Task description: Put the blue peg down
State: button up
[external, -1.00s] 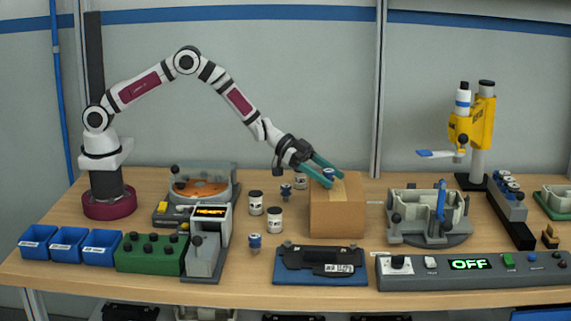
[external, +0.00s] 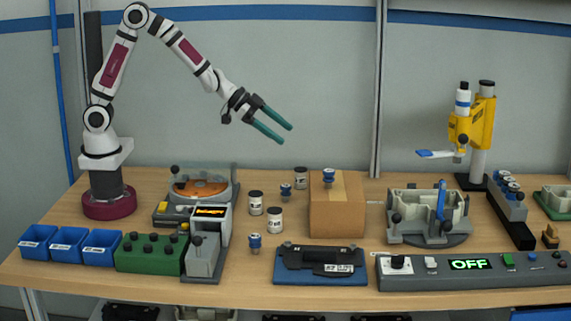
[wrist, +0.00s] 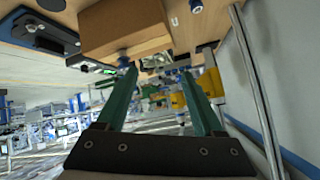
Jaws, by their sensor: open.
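A blue peg (external: 329,176) with a pale band stands upright on top of the cardboard box (external: 337,212) in the external view. My gripper (external: 286,134) is open and empty in the air, above and to the left of that peg, clear of the box. In the wrist view, the two green fingers of my gripper (wrist: 160,72) are spread with nothing between them. The box (wrist: 122,28) shows at the top there, with the peg (wrist: 124,61) at its edge near the left fingertip.
Two similar blue pegs stand on the table, one by the jars (external: 286,191) and one nearer the front (external: 254,243). White jars (external: 274,220) stand left of the box. A grey fixture (external: 430,228) stands right of it. The air around my gripper is free.

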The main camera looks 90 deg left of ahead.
jog(key=s+d+g+y, duration=0.1)
jog(key=s+g, duration=0.4)
jog(key=s, duration=1.3)
jog(key=s+d+r+g+y, duration=0.1)
jog(key=s+g, duration=0.5)
jog(key=s, duration=1.3)
jog(key=shift+s+r+y, duration=0.25)
jog(key=shift+s+y, duration=0.05)
jog(key=shift+y, duration=0.1)
jog(key=shift+o, duration=0.5)
jog(key=n+t+h, duration=0.2)
jog(key=t+h, duration=0.1)
jog(key=t, duration=0.1)
send_over(253, 236)
jog(key=s+a, duration=0.2)
jog(key=s, duration=0.3)
notch_tip(253, 236, down, 7)
jog(key=x, duration=1.5)
jog(key=shift+w+d+r, duration=0.15)
jog(key=shift+w+d, duration=0.1)
grip_shut()
